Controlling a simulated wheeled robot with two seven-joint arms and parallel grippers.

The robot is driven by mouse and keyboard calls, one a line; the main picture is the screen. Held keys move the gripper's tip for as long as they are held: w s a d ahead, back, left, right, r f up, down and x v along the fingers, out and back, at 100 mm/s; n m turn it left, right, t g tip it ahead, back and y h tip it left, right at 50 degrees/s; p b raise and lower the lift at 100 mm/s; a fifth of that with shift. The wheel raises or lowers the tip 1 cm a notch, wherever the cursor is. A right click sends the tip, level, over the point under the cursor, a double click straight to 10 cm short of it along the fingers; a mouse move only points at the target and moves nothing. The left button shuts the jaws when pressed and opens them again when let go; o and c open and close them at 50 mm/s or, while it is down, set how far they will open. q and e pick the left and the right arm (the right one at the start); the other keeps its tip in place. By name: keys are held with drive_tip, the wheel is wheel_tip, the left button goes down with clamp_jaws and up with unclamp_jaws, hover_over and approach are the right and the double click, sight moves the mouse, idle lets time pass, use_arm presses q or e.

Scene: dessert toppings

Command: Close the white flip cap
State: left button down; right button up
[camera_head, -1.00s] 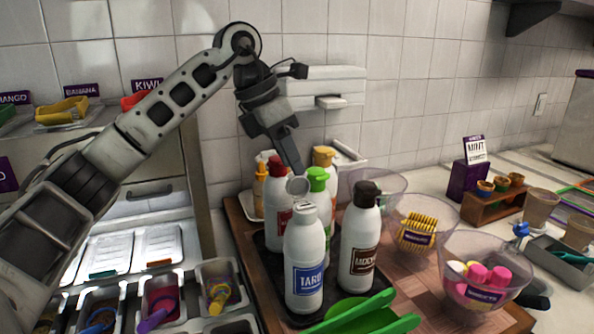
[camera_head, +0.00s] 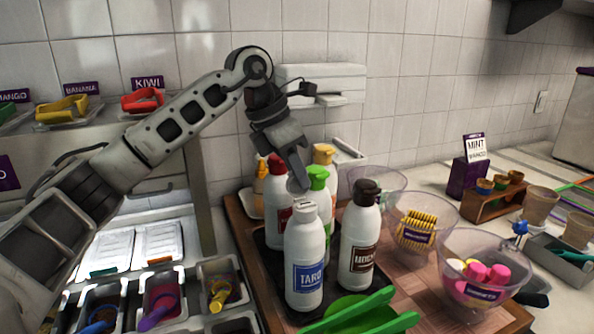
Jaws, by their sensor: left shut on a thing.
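The white TARO bottle (camera_head: 304,262) stands upright at the front of the dark tray (camera_head: 273,262). Its white flip cap (camera_head: 297,187) is raised above the bottle's top, partly covered by the gripper. My left gripper (camera_head: 298,180) reaches down from above with its fingertips at the cap, shut on it. The cap looks pale and tilted; its hinge is hard to make out. My right gripper is not in view.
A brown-black capped bottle (camera_head: 361,235) stands close on the right. Green-, red- and yellow-capped bottles crowd behind. Green tongs (camera_head: 360,312) lie in front. Clear bowls (camera_head: 483,275) stand on the right, and a topping rack (camera_head: 150,290) on the left.

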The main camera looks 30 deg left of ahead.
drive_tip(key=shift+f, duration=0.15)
use_arm(q)
drive_tip(key=shift+s+d+f+t+y+b, duration=0.1)
drive_tip(key=shift+s+d+t+y+b, duration=0.2)
drive_tip(key=shift+t+y+b, duration=0.4)
drive_tip(key=shift+s+d+m+t+y+b, duration=0.15)
drive_tip(key=shift+d+m+t+y+b, duration=0.25)
drive_tip(key=shift+b, duration=0.45)
drive_tip(key=shift+s+d+t+y+b, duration=0.2)
drive_tip(key=shift+t+y+b, duration=0.25)
drive_tip(key=shift+b, duration=0.3)
drive_tip(key=shift+s+d+m+t+y+b, duration=0.15)
drive_tip(key=shift+s+m+t+y+b, duration=0.15)
drive_tip(key=shift+t+y+b, duration=0.45)
drive_tip(key=shift+d+b, duration=0.15)
drive_tip(key=shift+b, duration=0.4)
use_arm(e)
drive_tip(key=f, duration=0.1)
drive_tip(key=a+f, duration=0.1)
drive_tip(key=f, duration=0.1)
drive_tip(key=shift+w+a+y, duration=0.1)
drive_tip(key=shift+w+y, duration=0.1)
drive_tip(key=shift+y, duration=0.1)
